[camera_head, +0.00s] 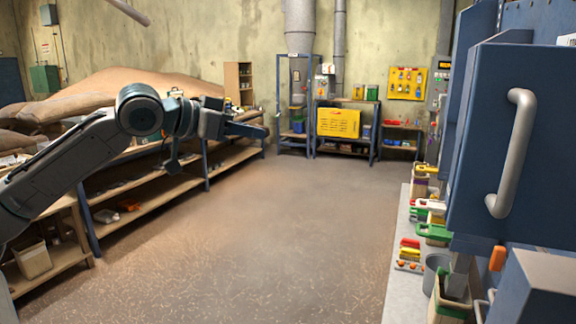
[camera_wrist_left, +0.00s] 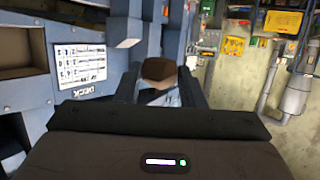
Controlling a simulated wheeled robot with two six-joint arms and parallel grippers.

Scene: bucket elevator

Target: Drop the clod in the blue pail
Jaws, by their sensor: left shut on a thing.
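My left gripper (camera_head: 258,130) reaches in from the left in the head view and hangs in the air in front of the shelving. In the left wrist view its two dark fingers (camera_wrist_left: 158,92) are shut on a brown blocky clod (camera_wrist_left: 159,70). The clod cannot be made out in the head view. I cannot pick out the blue pail for certain in either view. My right gripper is not in view.
Long wooden shelving (camera_head: 160,188) runs along the left. A blue cabinet with a grey handle (camera_head: 512,150) stands close at the right. Below it, a pale bench (camera_head: 398,300) holds tools and a grey bucket (camera_head: 436,272). The floor (camera_head: 270,240) between is clear.

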